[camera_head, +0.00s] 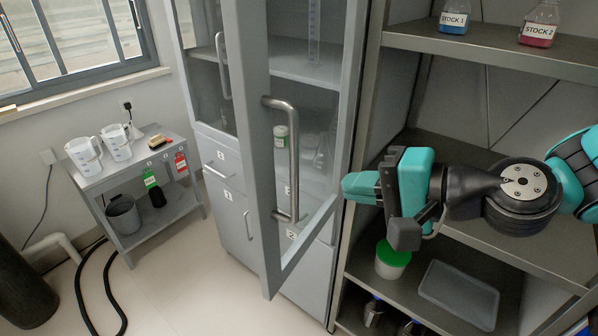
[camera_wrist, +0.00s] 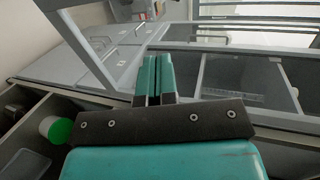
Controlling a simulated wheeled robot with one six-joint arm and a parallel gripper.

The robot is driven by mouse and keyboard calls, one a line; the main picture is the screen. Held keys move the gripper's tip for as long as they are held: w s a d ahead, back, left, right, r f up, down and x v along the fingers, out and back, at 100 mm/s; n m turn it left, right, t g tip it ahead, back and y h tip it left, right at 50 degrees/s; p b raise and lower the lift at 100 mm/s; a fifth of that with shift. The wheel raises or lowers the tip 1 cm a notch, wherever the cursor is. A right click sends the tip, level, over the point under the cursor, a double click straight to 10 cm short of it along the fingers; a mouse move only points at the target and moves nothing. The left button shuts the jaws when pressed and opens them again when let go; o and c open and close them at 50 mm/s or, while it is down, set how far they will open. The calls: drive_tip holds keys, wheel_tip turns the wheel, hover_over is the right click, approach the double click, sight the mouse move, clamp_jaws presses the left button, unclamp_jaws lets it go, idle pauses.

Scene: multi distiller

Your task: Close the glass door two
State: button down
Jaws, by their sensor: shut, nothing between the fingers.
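Glass door two (camera_head: 260,190) is a grey-framed glass door standing swung open towards me, with a long metal bar handle (camera_head: 293,165) near its free edge. Its cabinet is behind it, with glassware visible through the pane. My gripper (camera_head: 346,187) is to the right of the door, by the cabinet's right side, pointing left with its teal fingers together and empty. Whether the fingertips touch the door or frame I cannot tell. In the wrist view the closed fingers (camera_wrist: 153,78) point towards the grey cabinet, and a slanted grey frame bar (camera_wrist: 75,32) shows at upper left.
An open shelf rack (camera_head: 480,45) on the right holds Stock 1 (camera_head: 453,20) and Stock 2 (camera_head: 538,28) bottles, a green-lidded tub (camera_head: 392,262) and a grey tray (camera_head: 458,294). A small table (camera_head: 185,208) with jugs stands left. The floor before the cabinet is clear.

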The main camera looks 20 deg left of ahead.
sight(284, 174)
drive_tip(key=p+x, duration=0.1)
drive_tip(key=x, duration=0.2)
drive_tip(key=p+x, duration=0.1)
drive_tip(key=x, duration=0.2)
drive_tip(key=r+p+x, duration=0.1)
drive_tip(key=x, duration=0.2)
drive_tip(key=shift+w+a, duration=0.1)
drive_tip(key=shift+a, duration=0.2)
drive_tip(key=shift+a, duration=0.1)
